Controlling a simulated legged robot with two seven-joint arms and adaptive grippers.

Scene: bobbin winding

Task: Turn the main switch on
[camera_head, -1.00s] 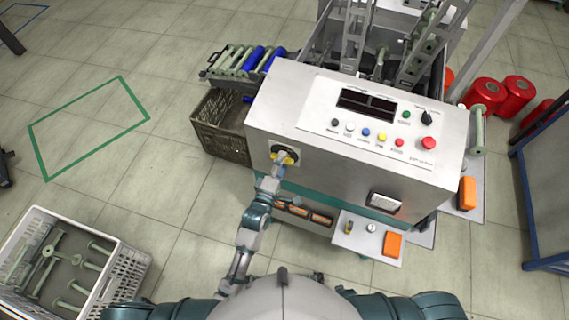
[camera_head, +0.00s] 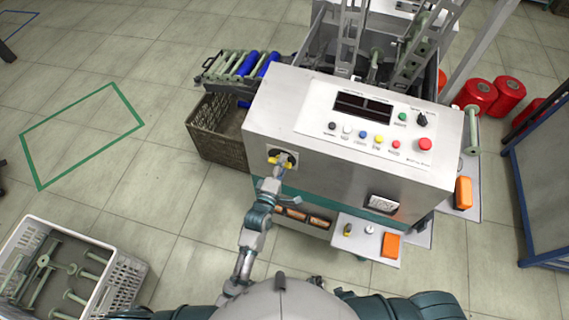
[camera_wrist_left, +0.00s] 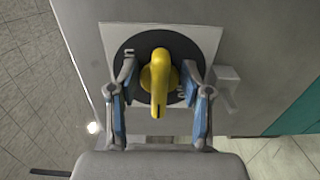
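The main switch is a yellow rotary handle (camera_wrist_left: 160,82) on a round black dial (camera_wrist_left: 130,78) with a pale square plate, set on the front left of the grey machine (camera_head: 335,150). In the head view the switch (camera_head: 283,158) is partly covered by my left gripper (camera_head: 276,168). In the left wrist view the handle points down, between the two blue-padded fingers of my left gripper (camera_wrist_left: 160,110). The fingers are apart, one on each side, with gaps to the handle. Parts of the dial lettering are hidden by the fingers. My right gripper is not seen.
A panel with coloured buttons (camera_head: 378,139) tops the machine. A brown crate (camera_head: 215,140) stands at its left, and a white crate of bobbins (camera_head: 120,275) lies lower left. A small shelf (camera_head: 365,235) juts from the front. Floor between the crates is clear.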

